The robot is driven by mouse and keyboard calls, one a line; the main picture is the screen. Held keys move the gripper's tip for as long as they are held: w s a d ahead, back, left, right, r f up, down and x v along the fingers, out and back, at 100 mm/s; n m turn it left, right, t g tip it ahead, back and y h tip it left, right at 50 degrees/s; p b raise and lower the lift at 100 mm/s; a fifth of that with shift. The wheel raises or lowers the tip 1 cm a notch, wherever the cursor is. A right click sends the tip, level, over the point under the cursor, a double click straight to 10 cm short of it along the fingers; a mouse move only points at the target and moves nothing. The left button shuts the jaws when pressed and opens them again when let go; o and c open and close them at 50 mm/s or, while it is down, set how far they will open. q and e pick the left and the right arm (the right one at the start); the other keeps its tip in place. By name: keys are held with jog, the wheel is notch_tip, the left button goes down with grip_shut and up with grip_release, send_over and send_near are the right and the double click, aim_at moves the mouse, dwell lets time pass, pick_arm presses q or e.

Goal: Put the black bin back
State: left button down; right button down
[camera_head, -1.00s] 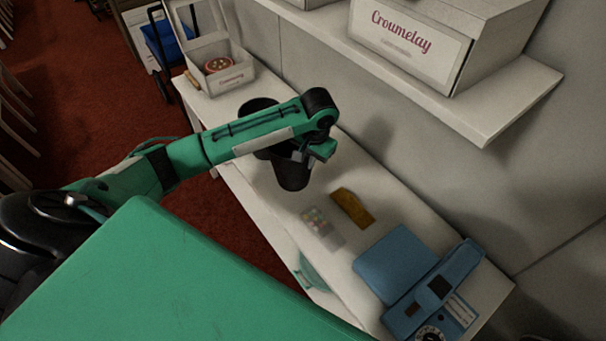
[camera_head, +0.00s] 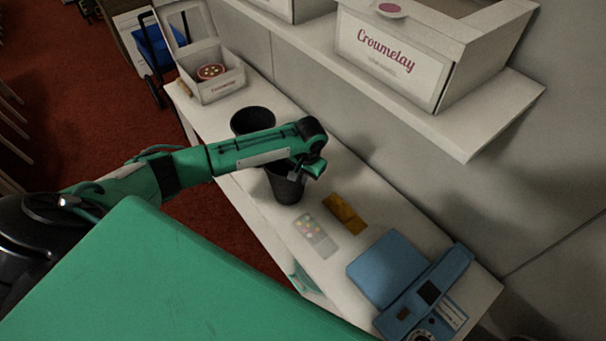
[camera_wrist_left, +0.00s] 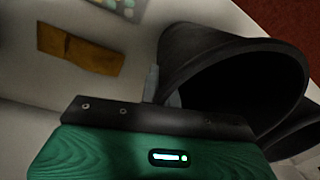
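My left gripper (camera_head: 300,170) is at the rim of a black bin (camera_head: 287,189), over the white table. In the left wrist view its fingers (camera_wrist_left: 160,90) straddle the wall of this bin (camera_wrist_left: 205,60), one outside and one just inside, and look shut on it. My forearm hides part of the bin's top in the head view. I cannot tell whether its base touches the table. A second black bin (camera_head: 252,121) stands just behind it, farther along the table; it shows partly in the left wrist view (camera_wrist_left: 295,132). My right gripper is not in view.
A yellow-brown item (camera_head: 345,213), a pack with coloured dots (camera_head: 316,235) and a blue device (camera_head: 390,270) lie on the white table (camera_head: 265,215). An open cake box (camera_head: 222,86) stands at its far end. A shelf with a large box (camera_head: 395,60) overhangs the right side.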

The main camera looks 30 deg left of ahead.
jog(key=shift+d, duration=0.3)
pick_arm(q)
jog(key=c, duration=1.7)
grip_release()
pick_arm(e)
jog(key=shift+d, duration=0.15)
